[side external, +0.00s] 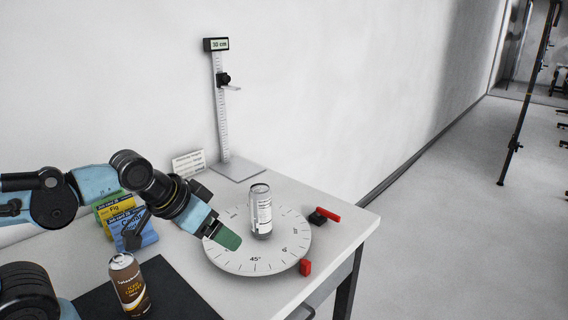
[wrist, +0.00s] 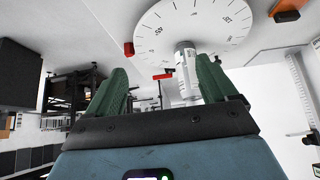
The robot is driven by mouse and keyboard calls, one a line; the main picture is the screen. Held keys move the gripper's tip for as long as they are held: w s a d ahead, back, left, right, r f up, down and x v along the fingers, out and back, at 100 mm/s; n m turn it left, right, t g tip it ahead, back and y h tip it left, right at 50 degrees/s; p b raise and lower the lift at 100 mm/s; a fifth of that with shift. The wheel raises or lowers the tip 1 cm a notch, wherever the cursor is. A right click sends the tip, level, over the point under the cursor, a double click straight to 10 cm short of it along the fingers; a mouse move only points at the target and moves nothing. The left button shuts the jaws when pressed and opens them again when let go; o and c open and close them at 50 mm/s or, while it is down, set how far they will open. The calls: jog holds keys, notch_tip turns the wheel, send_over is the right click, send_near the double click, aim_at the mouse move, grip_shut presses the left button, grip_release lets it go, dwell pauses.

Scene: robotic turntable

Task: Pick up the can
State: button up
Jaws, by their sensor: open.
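A silver can with a white printed label (side external: 261,212) stands upright on the round white turntable (side external: 250,265), near its middle. In the wrist view the can (wrist: 186,62) shows beyond the fingers, close to the right one. My gripper (side external: 228,238) is left of the can in the side view, with its green fingers over the turntable's left part and apart from the can. In the wrist view my gripper (wrist: 162,66) is open and empty. A second, brown can (side external: 130,286) stands upright at the front left, behind my gripper.
Red pieces (side external: 306,267) and a red-and-black clamp (side external: 323,216) sit at the turntable's right edge. A height gauge (side external: 222,110) stands at the back with a small white card beside it. Coloured boxes (side external: 127,220) stand behind my arm. A dark mat (side external: 180,292) lies in front.

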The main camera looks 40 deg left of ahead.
notch_tip(320, 180, up, 8)
jog(key=n+g, duration=0.2)
jog(key=g, duration=0.5)
send_over(258, 188)
jog(key=shift+s+d, duration=0.1)
jog(key=shift+s, duration=0.35)
jog(key=shift+w, duration=0.3)
jog(key=shift+w+a+f, duration=0.2)
jog(key=shift+a+f, duration=0.05)
notch_tip(258, 188, down, 6)
jog(key=shift+f, duration=0.25)
jog(key=shift+w+d+f, duration=0.1)
jog(key=shift+w+f, duration=0.05)
jog(key=shift+f, duration=1.15)
jog(key=shift+w+d+f, duration=0.1)
jog(key=shift+f, duration=1.2)
jog(key=shift+c, duration=0.2)
